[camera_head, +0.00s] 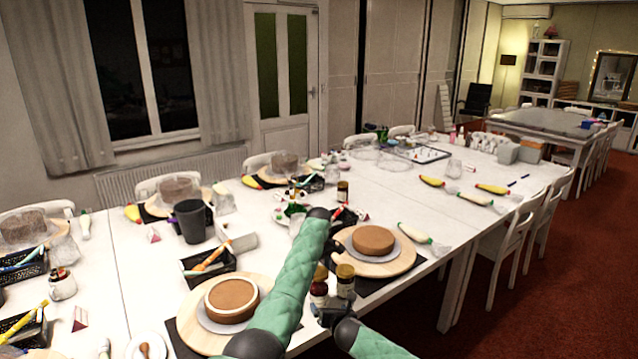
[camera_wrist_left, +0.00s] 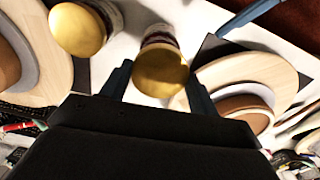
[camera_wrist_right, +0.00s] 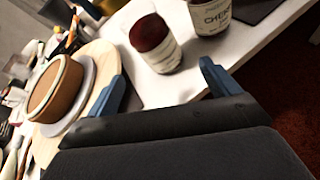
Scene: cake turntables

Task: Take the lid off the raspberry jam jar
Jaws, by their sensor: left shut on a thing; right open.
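A gold lid (camera_wrist_left: 160,74) is between the fingers of my left gripper (camera_wrist_left: 158,92), which is shut on it. A jar with dark red contents, taken as the raspberry jam jar, stands near the table's front edge (camera_head: 319,291). In the right wrist view this jar (camera_wrist_right: 152,42) shows a dark red top with no gold lid on it; its label is not readable there. The held lid appears just above it. My right gripper (camera_wrist_right: 162,85) is open and empty, close in front of the jars.
A second jar with a gold lid (camera_head: 345,282) stands close to the right, its label starting "CHE" (camera_wrist_right: 210,17). Cakes on round boards flank the jars, one left (camera_head: 231,300), one right (camera_head: 373,241). A black basket (camera_head: 208,275) stands farther left.

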